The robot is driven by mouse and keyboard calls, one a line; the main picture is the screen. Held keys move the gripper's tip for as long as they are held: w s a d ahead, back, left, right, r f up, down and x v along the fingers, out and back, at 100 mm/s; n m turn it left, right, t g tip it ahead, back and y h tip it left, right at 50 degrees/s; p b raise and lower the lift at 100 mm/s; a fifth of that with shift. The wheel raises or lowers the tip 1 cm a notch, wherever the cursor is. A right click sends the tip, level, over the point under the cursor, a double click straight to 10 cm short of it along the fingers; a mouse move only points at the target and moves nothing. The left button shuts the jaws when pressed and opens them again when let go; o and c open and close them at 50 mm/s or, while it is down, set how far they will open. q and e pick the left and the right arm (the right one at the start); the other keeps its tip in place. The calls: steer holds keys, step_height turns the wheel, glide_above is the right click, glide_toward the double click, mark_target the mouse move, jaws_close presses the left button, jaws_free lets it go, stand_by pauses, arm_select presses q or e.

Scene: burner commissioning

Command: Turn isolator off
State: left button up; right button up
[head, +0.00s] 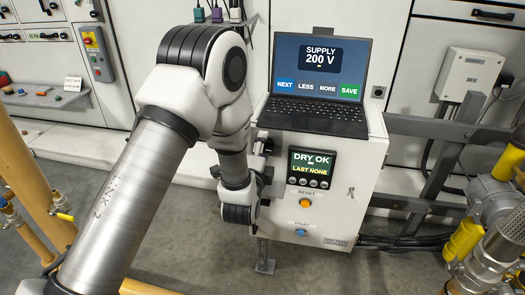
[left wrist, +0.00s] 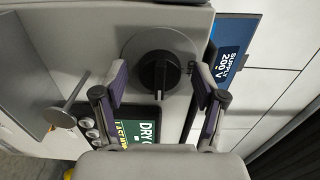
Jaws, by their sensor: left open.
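The isolator is a black rotary knob (left wrist: 159,74) on a round grey plate, on the front of the white control box (head: 340,215). My left gripper (head: 264,157) is at the box's upper left front, beside the display, and hides most of the knob in the head view. In the left wrist view, the open left gripper (left wrist: 160,80) has one finger on each side of the knob, with gaps visible between. Contact cannot be seen. My right gripper is not in view.
A laptop (head: 318,85) reading SUPPLY 200 V stands on the box. A display (head: 311,168) reads DRY OK, LAST NONE. An orange button (head: 305,202) and a blue button (head: 301,232) sit below. Yellow piping (head: 470,235) is at the right.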

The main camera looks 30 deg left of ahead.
arm_select(q)
steer(key=c, duration=1.1)
steer(key=shift+c, duration=0.2)
steer(key=shift+n, duration=0.4)
steer(key=n, duration=1.7)
steer(key=shift+d+f, duration=0.15)
steer(key=shift+f, duration=0.05)
